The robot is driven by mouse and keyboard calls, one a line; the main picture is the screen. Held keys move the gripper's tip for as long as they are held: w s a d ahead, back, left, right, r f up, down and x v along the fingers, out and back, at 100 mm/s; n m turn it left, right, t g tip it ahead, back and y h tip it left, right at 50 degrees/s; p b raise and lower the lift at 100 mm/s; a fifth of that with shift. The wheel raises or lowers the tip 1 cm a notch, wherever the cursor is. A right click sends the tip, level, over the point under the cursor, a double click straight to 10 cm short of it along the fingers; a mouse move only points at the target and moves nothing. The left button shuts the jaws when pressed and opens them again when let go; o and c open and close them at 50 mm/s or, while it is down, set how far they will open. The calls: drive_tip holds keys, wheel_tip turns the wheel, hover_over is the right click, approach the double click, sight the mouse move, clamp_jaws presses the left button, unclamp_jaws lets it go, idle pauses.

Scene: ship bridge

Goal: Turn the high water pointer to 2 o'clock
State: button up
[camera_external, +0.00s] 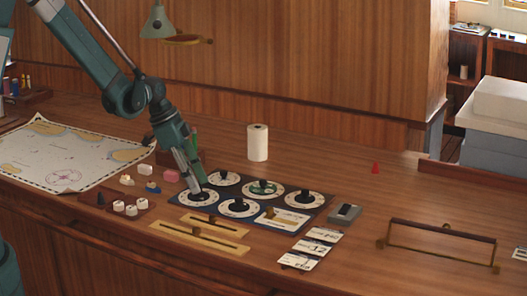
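A dark blue panel (262,211) on the wooden desk carries several round white dials with dark knobs or pointers. My gripper (199,187) points down over the front-left dial (212,202), with its fingertips at or just above the centre knob. The fingers hide part of that knob, and I cannot tell whether they touch it or how far apart they are. The other dials are back left (232,176), back middle with green on its face (253,189), back right (292,201) and front middle (229,212). Labels are too small to read, so I cannot tell which is the high water pointer.
White cards (312,247), a grey device (345,213) and wooden slider bars (197,239) lie around the panel. A white roll (258,142) stands behind it. Small blocks (131,208) and a chart (75,150) are left. The desk right of the roll is mostly clear.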

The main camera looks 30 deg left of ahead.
drive_tip(key=shift+d+f, duration=0.1)
drive_tip(key=shift+f, duration=0.1)
drive_tip(key=c, duration=0.9)
drive_tip(key=shift+n, duration=0.4)
drive_tip(key=n+b, duration=0.1)
drive_tip(key=n, duration=0.1)
drive_tip(key=n+t+y+b, duration=0.1)
drive_tip(key=n, duration=0.1)
drive_tip(key=shift+s+d+f+n+t+b, duration=0.1)
drive_tip(key=shift+s+d+n+t+b, duration=0.1)
drive_tip(key=shift+n+t+b, duration=0.15)
drive_tip(key=n+y+b, duration=0.1)
drive_tip(key=n, duration=0.2)
drive_tip(key=shift+d+n+t+y, duration=0.1)
drive_tip(key=shift+n+t+y, duration=0.15)
drive_tip(key=shift+t+y, duration=0.1)
drive_tip(key=shift+n+y+b, duration=0.45)
drive_tip(key=shift+n+b, duration=0.05)
drive_tip(key=shift+n, duration=0.9)
